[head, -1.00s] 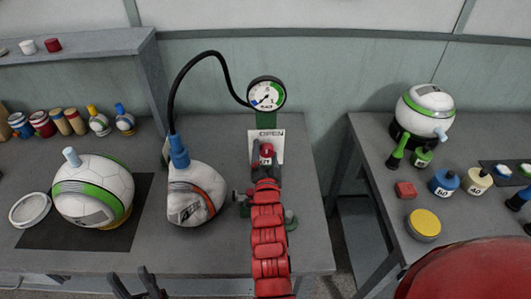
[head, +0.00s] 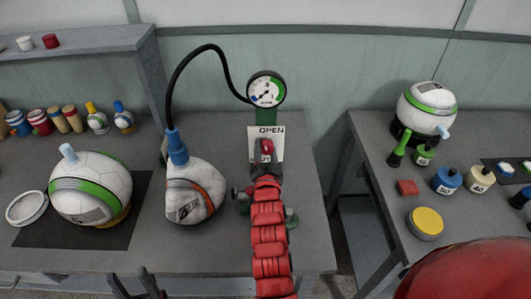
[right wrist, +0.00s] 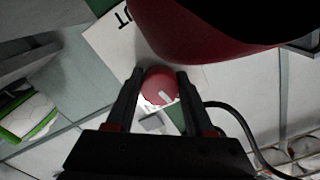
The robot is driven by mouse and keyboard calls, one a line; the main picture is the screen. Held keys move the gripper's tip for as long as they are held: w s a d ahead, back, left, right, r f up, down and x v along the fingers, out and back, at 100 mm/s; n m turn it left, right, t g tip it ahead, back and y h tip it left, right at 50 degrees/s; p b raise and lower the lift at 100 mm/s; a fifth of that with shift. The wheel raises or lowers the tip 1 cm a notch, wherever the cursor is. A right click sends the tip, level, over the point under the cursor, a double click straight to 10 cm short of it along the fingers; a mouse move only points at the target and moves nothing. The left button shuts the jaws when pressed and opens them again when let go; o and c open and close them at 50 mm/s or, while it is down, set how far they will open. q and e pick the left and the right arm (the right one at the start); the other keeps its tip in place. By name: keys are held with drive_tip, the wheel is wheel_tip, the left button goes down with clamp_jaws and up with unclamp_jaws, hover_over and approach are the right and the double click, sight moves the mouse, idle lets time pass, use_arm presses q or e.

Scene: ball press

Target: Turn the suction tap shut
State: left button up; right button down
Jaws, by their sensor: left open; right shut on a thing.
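The suction tap has a red knob (head: 266,146) in front of a white plate (head: 279,138) that reads OPEN at its top. My right gripper (head: 264,155) is at the knob, its red arm reaching up from below. In the right wrist view, the red knob (right wrist: 159,86) sits between the two dark fingers, which are shut on it. A pale mark shows on the knob. Part of the plate's lower lettering is hidden by my gripper. My left gripper (head: 134,284) is open and empty at the bottom edge, low in front of the bench.
A dial gauge (head: 266,88) stands above the plate, with a black hose (head: 178,80) running to a blue fitting (head: 176,146) on a dented white ball (head: 194,190). A green-striped ball (head: 90,187) is further left. A side table (head: 385,215) is at the right.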

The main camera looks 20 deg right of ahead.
drive_tip(key=n+b, duration=0.2)
drive_tip(key=n, duration=0.1)
drive_tip(key=shift+f+n, duration=0.15)
drive_tip(key=shift+n, duration=0.25)
drive_tip(key=n+b, duration=0.1)
drive_tip(key=n, duration=0.2)
drive_tip(key=shift+d+n, duration=0.15)
drive_tip(key=shift+n, duration=0.15)
drive_tip(key=n+b, duration=0.1)
drive_tip(key=n, duration=0.3)
drive_tip(key=shift+s+d+n, duration=0.1)
drive_tip(key=shift+d+n, duration=0.05)
drive_tip(key=shift+n, duration=2.05)
drive_tip(key=shift+c, duration=1.4)
unclamp_jaws()
